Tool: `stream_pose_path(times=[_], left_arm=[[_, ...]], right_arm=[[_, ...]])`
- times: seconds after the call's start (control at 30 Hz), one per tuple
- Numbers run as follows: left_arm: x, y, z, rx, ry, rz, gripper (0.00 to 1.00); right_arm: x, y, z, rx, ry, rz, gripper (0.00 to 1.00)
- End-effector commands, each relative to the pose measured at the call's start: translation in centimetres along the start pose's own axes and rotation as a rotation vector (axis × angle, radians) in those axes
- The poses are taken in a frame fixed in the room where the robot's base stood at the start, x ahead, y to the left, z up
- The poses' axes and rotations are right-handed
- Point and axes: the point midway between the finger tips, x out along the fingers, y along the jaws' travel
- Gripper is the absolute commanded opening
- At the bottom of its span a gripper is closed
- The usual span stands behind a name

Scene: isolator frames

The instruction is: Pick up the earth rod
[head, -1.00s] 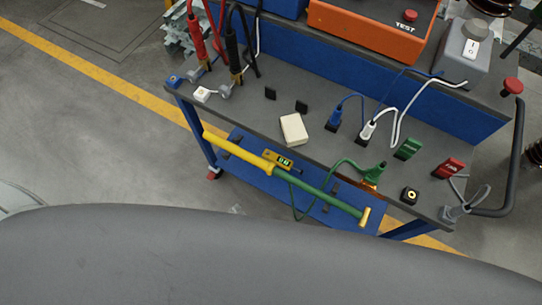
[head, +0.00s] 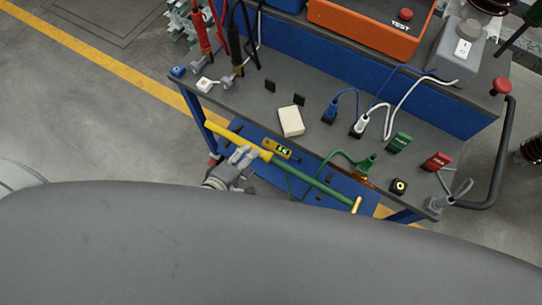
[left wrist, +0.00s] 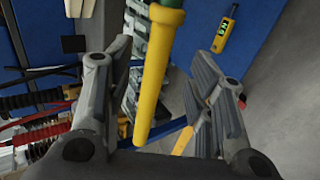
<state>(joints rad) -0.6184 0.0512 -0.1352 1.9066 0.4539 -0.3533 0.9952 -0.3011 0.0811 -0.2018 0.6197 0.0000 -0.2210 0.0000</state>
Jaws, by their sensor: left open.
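The earth rod is a long pole with a yellow handle half (head: 235,138), a green half (head: 315,183) and a brass-coloured end. It lies slanted along the near side of the cart, in front of the lower blue shelf. My left gripper (head: 242,155) is at the yellow half, just below it in the head view. In the left wrist view the yellow handle (left wrist: 155,75) runs between the spread fingers of the left gripper (left wrist: 160,62), with gaps visible on both sides. My right gripper is in neither view.
A yellow device with a lit display (head: 277,149) sits just behind the rod; a green cable (head: 345,155) with a green clamp hangs close by. Open floor lies left.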

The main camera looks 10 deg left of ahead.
Motion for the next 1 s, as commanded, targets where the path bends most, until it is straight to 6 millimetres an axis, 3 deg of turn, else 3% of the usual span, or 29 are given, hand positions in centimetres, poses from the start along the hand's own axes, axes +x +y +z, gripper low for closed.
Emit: stream_pose_path(times=[0.17, 0.5, 0.83, 1.0], left_arm=[[1.0, 0.1, 0.1, 0.001, 0.0, 0.0, 0.49], [4.9, 0.1, 0.4, 0.0, 0.0, 0.0, 0.49], [5.4, 0.1, 0.4, 0.001, 0.001, -0.001, 0.49], [5.4, 0.1, 0.4, 0.001, 0.001, -0.001, 0.29]], right_arm=[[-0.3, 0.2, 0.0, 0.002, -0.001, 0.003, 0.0], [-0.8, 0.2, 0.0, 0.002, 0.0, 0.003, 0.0], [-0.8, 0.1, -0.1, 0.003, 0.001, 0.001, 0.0], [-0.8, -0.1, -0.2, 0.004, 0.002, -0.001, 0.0]])
